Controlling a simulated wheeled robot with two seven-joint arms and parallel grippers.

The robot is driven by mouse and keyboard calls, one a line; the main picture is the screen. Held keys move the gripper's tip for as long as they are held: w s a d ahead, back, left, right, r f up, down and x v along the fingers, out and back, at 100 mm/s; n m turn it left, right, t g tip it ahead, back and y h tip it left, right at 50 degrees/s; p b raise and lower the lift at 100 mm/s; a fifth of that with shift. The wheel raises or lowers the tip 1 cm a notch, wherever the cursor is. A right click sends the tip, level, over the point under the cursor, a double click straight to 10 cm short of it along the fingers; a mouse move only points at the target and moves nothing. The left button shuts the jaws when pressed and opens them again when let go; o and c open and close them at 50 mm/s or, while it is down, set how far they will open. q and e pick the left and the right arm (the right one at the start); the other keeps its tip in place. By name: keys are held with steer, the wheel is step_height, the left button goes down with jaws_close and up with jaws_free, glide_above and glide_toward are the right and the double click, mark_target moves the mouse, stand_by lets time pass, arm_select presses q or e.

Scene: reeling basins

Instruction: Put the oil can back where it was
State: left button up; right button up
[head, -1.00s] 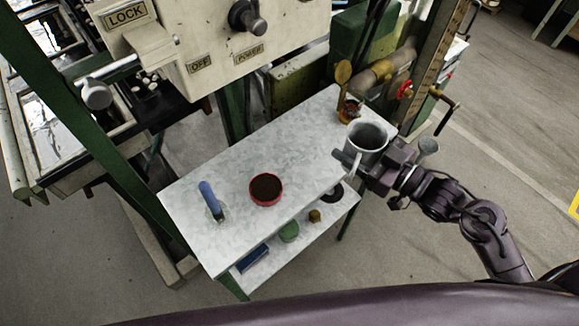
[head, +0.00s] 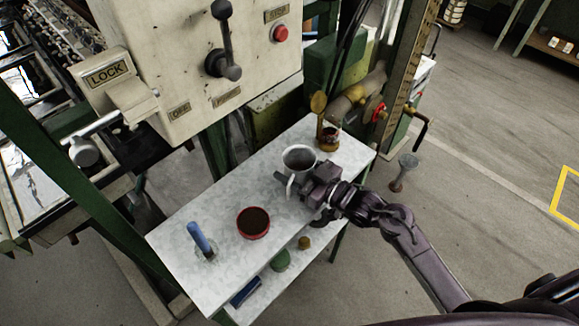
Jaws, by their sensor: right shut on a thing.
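The can looks upright over the right part of the pale table top (head: 193,259). I cannot tell whether its base touches the table; the gripper hides part of its lower side. My left gripper is not in view.
A red round tin (head: 253,223) and a blue-handled tool (head: 199,237) are on the table. A brass lidded thing (head: 328,137) stands behind the can. Machine panel (head: 170,70) and pipes border the back. A funnel-topped stand (head: 405,170) is on the floor right.

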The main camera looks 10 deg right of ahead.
steer(key=shift+w+a+f, duration=0.55)
steer(key=shift+w+f, duration=0.1)
steer(key=shift+f, duration=0.1)
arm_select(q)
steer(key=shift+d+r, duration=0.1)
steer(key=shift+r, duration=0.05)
arm_select(e)
steer(key=shift+s+f, duration=0.1)
steer(key=shift+f, duration=0.05)
steer(key=o, duration=1.2)
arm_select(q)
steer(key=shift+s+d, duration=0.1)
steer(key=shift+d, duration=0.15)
arm_select(e)
steer(key=shift+r, duration=0.25)
steer(key=b+v, duration=0.3)
steer(key=v, duration=0.8)
steer(key=shift+s+d+f, duration=0.15)
steer(key=shift+d, duration=0.05)
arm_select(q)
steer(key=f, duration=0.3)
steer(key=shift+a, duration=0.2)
arm_select(e)
steer(key=shift+s+d, duration=0.2)
steer(key=shift+s, duration=0.05)
